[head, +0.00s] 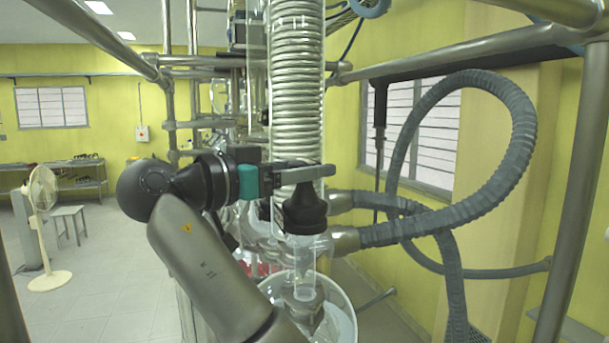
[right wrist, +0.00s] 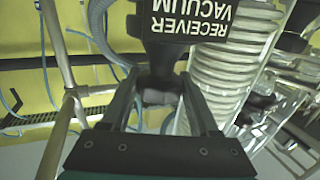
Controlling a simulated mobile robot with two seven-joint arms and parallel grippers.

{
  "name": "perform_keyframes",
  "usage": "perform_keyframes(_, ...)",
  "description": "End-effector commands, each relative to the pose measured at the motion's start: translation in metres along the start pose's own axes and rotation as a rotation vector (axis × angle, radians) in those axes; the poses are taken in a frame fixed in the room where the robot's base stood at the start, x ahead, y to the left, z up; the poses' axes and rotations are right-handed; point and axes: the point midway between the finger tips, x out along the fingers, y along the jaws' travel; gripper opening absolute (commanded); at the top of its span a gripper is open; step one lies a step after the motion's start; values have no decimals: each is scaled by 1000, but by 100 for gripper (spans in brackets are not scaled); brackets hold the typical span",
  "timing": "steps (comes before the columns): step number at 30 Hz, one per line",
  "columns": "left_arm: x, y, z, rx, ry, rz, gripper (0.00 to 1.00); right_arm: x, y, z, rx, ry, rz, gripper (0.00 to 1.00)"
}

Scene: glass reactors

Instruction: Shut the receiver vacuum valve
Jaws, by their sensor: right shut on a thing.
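The receiver vacuum valve shows in the right wrist view as a black body with a white-lettered label (right wrist: 190,22) reading "RECEIVER VACUUM", upside down. A narrower dark handle (right wrist: 162,95) extends from it between my right gripper's fingers (right wrist: 160,80). My right gripper (head: 325,170) is shut on this valve handle. In the head view its fingers point right, across the lower part of the glass coil condenser (head: 298,70). I cannot make out the valve or its label clearly there. Whether the valve is open or shut cannot be told. My left gripper is not in view.
A black fitting (head: 304,212) sits just below the fingers, above a glass vessel (head: 335,318). Thick grey hoses (head: 520,130) loop at the right. Metal frame tubes (head: 470,48) cross above. Open floor with a fan (head: 42,190) lies at the left.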

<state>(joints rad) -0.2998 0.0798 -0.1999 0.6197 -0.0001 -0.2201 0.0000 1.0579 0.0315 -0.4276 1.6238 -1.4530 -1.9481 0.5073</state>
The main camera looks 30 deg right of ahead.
Motion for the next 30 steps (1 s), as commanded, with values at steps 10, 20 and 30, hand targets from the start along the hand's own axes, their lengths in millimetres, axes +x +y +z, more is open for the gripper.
perform_keyframes(10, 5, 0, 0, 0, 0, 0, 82, 0, 0, -3, 4, 6, 119, 6)
perform_keyframes(20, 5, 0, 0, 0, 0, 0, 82, 1, 0, -4, 6, 8, 138, 6)
perform_keyframes(30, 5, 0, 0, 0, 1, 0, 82, 1, 1, -3, 6, 5, 138, 79)
